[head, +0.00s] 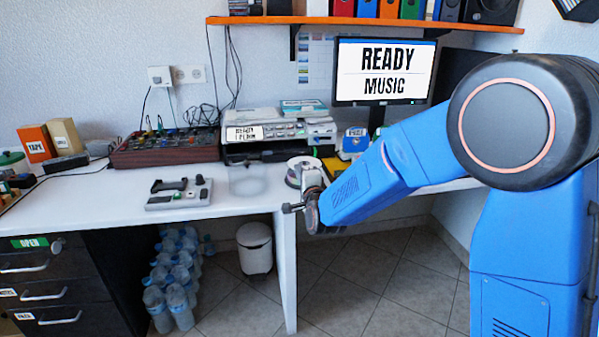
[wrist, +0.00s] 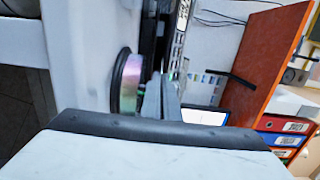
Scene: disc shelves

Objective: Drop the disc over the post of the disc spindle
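The disc spindle (head: 293,182) stands on the white desk near its front edge, with a pale round top and a dark rim showing in the head view. In the wrist view the spindle (wrist: 128,84) is a dark round base with a shiny rainbow disc surface. Its post cannot be made out. My gripper (head: 310,182) is in front of the spindle in the head view and covers part of it. In the wrist view my gripper's grey fingers (wrist: 162,92) are close together beside the disc surface. I cannot tell whether they touch it or hold a separate disc.
A clear round cover (head: 248,183) is left of the spindle. A grey device (head: 180,194) lies further left. A printer (head: 280,132) and a monitor (head: 384,72) stand behind. An orange shelf (head: 380,22) hangs above. The desk's left front is partly clear.

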